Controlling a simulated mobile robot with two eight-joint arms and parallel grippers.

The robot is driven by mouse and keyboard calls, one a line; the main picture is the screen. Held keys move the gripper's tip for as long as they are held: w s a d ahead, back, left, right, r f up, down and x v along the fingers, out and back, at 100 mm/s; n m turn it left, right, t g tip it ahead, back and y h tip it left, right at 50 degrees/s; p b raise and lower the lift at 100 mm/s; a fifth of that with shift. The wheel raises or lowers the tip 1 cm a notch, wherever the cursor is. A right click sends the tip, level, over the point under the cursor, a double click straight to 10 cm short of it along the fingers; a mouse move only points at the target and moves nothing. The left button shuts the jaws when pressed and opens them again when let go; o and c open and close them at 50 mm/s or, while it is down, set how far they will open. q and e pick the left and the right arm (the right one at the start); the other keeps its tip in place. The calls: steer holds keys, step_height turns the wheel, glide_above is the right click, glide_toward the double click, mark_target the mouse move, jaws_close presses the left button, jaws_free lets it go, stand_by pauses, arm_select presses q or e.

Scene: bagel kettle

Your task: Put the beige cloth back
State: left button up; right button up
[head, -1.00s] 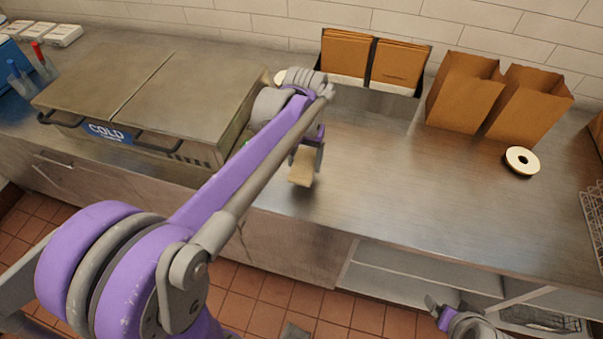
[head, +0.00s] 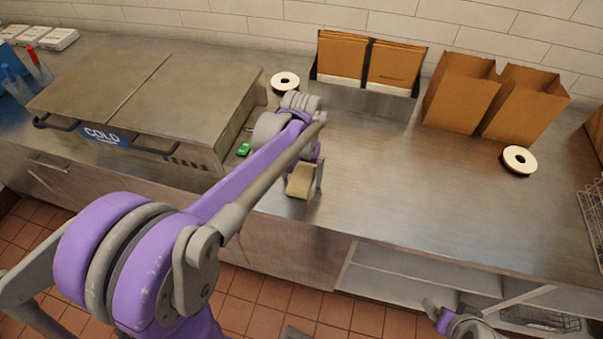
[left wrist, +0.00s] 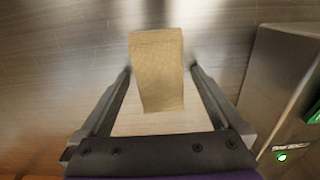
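The beige cloth (head: 300,181) is a small folded block above the steel counter, near its front edge and right of the COLD unit. It shows sharp between the fingers in the left wrist view (left wrist: 158,75), with the counter behind it blurred. The cloth's height above the counter is hard to tell. My right gripper (head: 447,308) is low at the bottom right, in front of the open shelf, with its fingers apart and empty.
The COLD unit (head: 150,95) stands to the left, with a small green item (head: 243,150) beside it. The counter's middle right is clear.

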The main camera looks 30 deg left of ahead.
mark_target(302, 176)
arm_select(q)
step_height(302, 176, up, 12)
steer(key=s+d+f+m+t, duration=0.1)
steer(key=s+d+f+t, duration=0.1)
steer(key=s+f, duration=0.3)
steer(key=s+d+f+m+t, duration=0.1)
steer(key=s+d+f+t, duration=0.2)
steer(key=s+f, duration=0.3)
steer(key=s+d+p, duration=0.1)
steer(key=s, duration=0.3)
steer(key=shift+d+f+m, duration=0.25)
steer(key=shift+d+m, duration=0.05)
steer(key=shift+d, duration=0.1)
stand_by(0.7)
